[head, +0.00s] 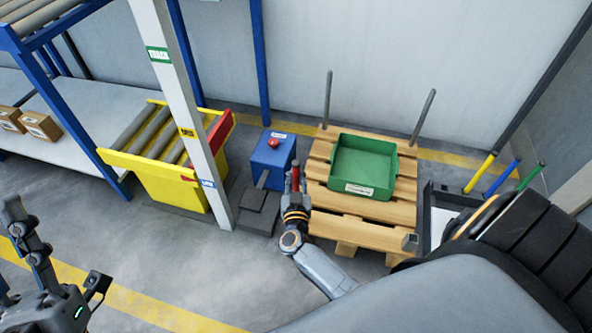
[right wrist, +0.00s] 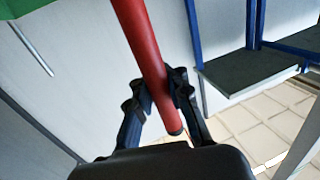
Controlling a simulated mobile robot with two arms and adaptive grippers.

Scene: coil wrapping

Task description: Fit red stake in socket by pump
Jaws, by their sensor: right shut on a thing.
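The red stake (head: 295,176) is held in my right gripper (head: 296,187), beside the left edge of the wooden pallet (head: 370,228). In the right wrist view the red stake (right wrist: 141,50) runs between the black fingers (right wrist: 158,105), which are shut on it, and its rounded end shows near the palm. A blue box with a red button (head: 272,158), perhaps the pump, stands just left of the stake. The socket by it cannot be made out behind my gripper. My left gripper (head: 22,228) is at the left edge, its jaws unclear.
A green bin (head: 364,167) sits on the pallet. Two grey stakes (head: 423,117) stand at its back corners, and a grey socket (head: 410,242) is at the front right. Yellow, blue and green stakes (head: 501,178) lean at right. A white post (head: 184,110) and yellow roller stand (head: 155,175) are left.

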